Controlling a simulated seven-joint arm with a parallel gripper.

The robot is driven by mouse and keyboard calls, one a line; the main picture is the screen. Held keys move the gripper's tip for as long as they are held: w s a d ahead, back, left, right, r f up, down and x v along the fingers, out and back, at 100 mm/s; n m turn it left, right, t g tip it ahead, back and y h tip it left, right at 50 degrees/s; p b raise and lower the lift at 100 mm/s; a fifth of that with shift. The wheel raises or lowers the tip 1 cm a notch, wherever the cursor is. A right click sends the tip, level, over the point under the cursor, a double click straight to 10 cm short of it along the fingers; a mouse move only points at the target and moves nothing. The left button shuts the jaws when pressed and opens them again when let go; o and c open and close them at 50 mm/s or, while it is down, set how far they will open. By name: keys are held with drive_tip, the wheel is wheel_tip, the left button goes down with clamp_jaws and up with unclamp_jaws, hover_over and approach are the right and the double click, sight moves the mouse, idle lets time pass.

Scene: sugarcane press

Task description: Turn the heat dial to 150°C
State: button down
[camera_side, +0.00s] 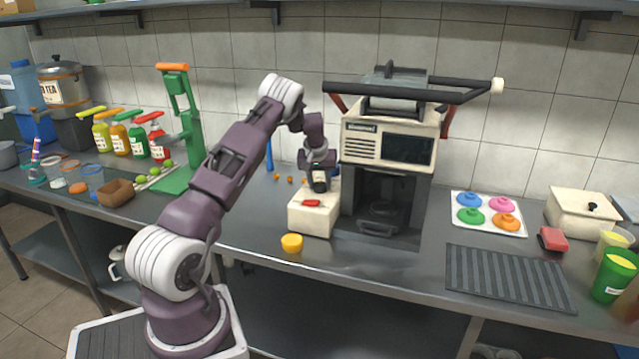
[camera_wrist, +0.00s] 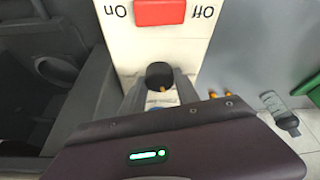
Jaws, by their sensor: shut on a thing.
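The heat dial (camera_wrist: 160,76) is a small round black knob with a small orange mark, on the cream control box. In the wrist view my gripper (camera_wrist: 160,90) has its two fingers shut on the dial, one at each side. Lettering below the dial is partly hidden and I cannot read its setting. In the side view my gripper (camera_side: 319,187) points down onto the back part of the cream control box (camera_side: 308,222), and the dial is hidden there. A red switch (camera_wrist: 160,12) between "On" and "Off" labels is on the same box; it also shows in the side view (camera_side: 312,203).
The sugarcane press (camera_side: 388,150) with its long black lever stands right of the control box. A yellow round piece (camera_side: 292,243) lies in front of the box. A green juicer stand (camera_side: 185,140) is to the left. A tray of coloured lids (camera_side: 488,213) and a ridged mat (camera_side: 508,277) lie to the right.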

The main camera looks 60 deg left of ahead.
drive_tip(key=c, duration=1.2)
unclamp_jaws()
drive_tip(key=v, duration=0.6)
drive_tip(key=shift+d+r, duration=0.1)
drive_tip(key=shift+r, duration=0.05)
drive_tip(key=shift+s+d+r, duration=0.15)
drive_tip(key=shift+r, duration=0.2)
drive_tip(key=shift+o, duration=0.5)
